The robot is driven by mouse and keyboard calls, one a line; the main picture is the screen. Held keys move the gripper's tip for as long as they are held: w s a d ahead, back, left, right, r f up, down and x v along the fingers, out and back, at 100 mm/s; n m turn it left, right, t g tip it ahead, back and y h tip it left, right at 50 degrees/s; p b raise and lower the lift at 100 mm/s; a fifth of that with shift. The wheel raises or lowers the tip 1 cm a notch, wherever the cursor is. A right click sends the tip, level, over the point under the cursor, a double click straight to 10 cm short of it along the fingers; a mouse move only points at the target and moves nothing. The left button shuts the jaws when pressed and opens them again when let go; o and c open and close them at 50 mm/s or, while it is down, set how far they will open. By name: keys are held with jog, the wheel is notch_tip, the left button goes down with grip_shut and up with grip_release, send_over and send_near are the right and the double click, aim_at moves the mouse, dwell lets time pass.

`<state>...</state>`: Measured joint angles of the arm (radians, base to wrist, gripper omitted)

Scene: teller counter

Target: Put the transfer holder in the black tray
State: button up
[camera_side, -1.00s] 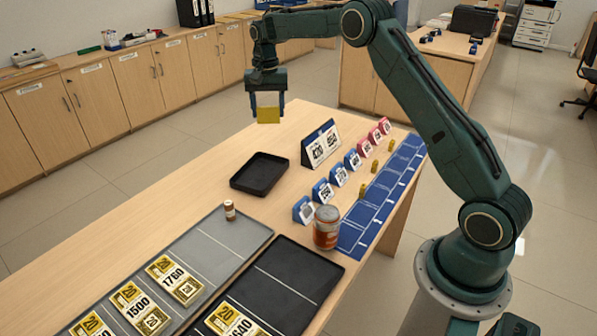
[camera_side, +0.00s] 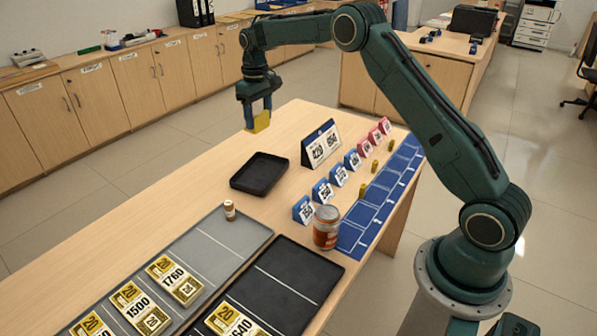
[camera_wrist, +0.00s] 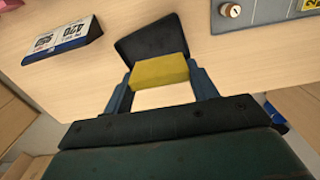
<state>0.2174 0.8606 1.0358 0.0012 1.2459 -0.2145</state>
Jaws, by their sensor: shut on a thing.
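My gripper (camera_side: 257,118) is shut on a yellow block (camera_side: 262,122), held above the far left end of the wooden counter. In the wrist view the yellow block (camera_wrist: 160,71) sits between the two fingers of my gripper (camera_wrist: 160,82). No label shows that tells whether this block is the transfer holder. A small, empty black tray (camera_side: 260,187) lies on the counter, nearer the side camera than my gripper and apart from it. In the wrist view the black tray (camera_wrist: 150,36) shows just beyond the block, partly hidden by it.
A calendar-like stand (camera_side: 321,146) and a row of small blue and red stands (camera_side: 337,175) are right of the tray. A can (camera_side: 326,228), a small bottle (camera_side: 229,210), a grey board (camera_side: 205,262) and a larger dark tray (camera_side: 285,287) with gold-marked cards are nearer the camera.

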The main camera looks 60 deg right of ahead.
send_over(264, 185)
notch_tip(264, 185, down, 16)
jog(key=shift+d+r, duration=0.1)
dwell(0.6)
jog(key=shift+f, duration=2.1)
jog(key=shift+f, duration=0.2)
jog(key=o, duration=0.8)
jog(key=shift+r, duration=0.1)
